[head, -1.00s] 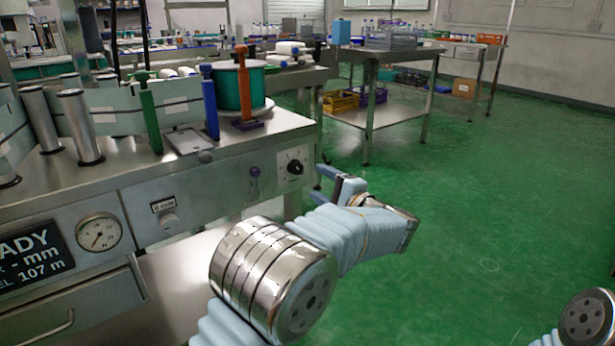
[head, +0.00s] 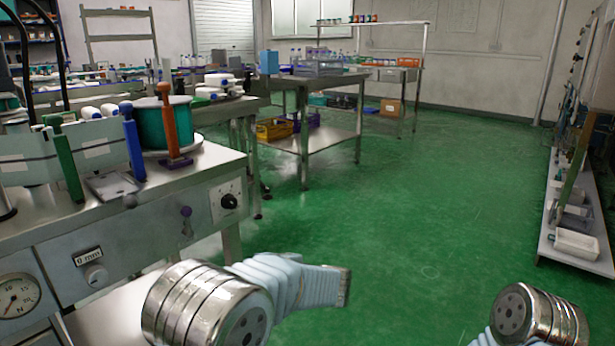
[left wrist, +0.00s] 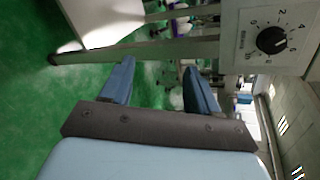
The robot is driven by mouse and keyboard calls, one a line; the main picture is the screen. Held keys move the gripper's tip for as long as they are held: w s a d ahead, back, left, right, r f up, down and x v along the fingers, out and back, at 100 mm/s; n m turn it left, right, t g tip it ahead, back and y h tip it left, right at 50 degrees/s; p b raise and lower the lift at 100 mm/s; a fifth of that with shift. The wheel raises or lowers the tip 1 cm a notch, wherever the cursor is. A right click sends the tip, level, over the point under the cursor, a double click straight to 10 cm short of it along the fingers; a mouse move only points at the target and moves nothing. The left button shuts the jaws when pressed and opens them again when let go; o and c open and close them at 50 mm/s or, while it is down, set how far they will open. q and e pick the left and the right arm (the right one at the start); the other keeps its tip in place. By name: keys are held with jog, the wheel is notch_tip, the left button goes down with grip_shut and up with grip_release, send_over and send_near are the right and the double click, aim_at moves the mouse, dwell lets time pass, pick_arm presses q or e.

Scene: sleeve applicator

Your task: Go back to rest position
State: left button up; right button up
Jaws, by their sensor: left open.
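A steel table (head: 333,135) with a lower shelf stands beyond the machine. A low white shelf unit (head: 580,248) with items runs along the right wall. The green floor (head: 420,210) between them is clear.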

pick_arm(q)
jog(key=s+a+f+g+h, duration=0.1)
jog(key=s+f+g+h, duration=0.15)
jog(key=f, duration=0.45)
jog(key=s+a+f+g+h+p, duration=0.1)
jog(key=s+f+g, duration=0.1)
jog(key=s+f, duration=0.35)
jog(key=s+a+f+g+h, duration=0.1)
jog(key=s+f+g+h, duration=0.1)
jog(key=f, duration=0.6)
jog(key=s+d+f+n+h+p, duration=0.1)
jog(key=s+f+n+h, duration=0.2)
jog(key=s, duration=0.3)
jog(key=s+d+f+n+h+p, duration=0.1)
jog(key=s+f+n+h, duration=0.2)
jog(key=s+n, duration=0.3)
jog(key=s+d+f+n+g+h+p, duration=0.1)
jog(key=s+d+f+n+h, duration=0.1)
jog(key=s, duration=0.6)
notch_tip(320, 180, down, 2)
jog(key=n+h, duration=0.1)
jog(key=n, duration=0.2)
jog(key=shift+h, duration=0.35)
jog(key=shift+c, duration=0.2)
grip_shut()
